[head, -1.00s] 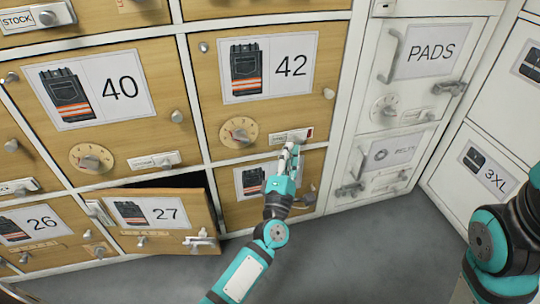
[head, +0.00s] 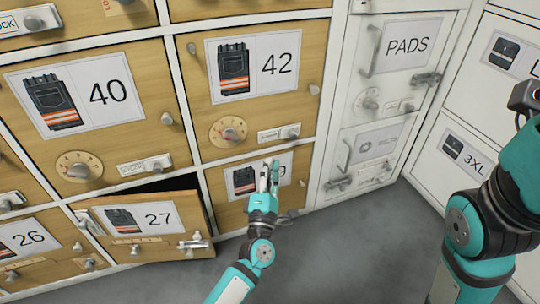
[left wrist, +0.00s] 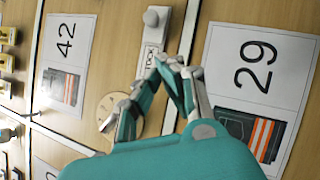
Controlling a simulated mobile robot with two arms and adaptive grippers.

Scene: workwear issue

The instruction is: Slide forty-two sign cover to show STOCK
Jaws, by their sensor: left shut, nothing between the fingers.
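The sign of locker forty-two (head: 268,136) is at the lower right of that wooden door (head: 200,105). Its pale cover with a knob (head: 292,132) sits at the right end, and lettering shows on the left part. In the left wrist view the sign (left wrist: 149,58) is turned sideways. I read "TOCK" there; the start of the word is hard to see near my fingers. The cover's knob (left wrist: 151,17) is at its top end. My left gripper (head: 269,166) is shut and empty, just below the sign in front of the door marked 29 (left wrist: 254,65), apart from the knob.
A dial (head: 229,130) is left of the sign. Door 27 (head: 145,220) stands partly open at lower left. White lockers (head: 390,100) fill the right side. Grey floor (head: 350,250) is clear below.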

